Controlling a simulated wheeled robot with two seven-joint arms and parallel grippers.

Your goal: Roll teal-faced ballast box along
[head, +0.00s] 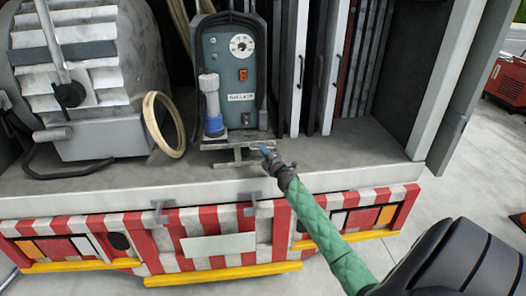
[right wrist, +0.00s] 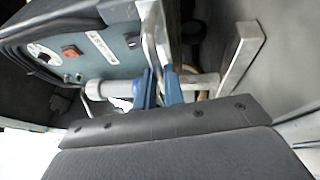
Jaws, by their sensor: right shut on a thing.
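The ballast box (head: 231,62) stands upright on the truck bed, with a teal face, a white dial, an orange switch and a white label. A white cylinder with a blue lower part (head: 211,105) is on its left front. A pale metal bar frame (head: 238,155) juts out low in front of the box. My right gripper (head: 266,150) is at the right end of this bar. In the right wrist view its blue fingers (right wrist: 160,90) are closed around a pale bar (right wrist: 200,80), beside the teal face (right wrist: 90,55). The exact contact is partly hidden. My left gripper is out of view.
Upright white panels (head: 290,70) stand close on the right. The bed's front edge (head: 120,200) is above a red-and-white striped bumper. Bare bed lies to the right.

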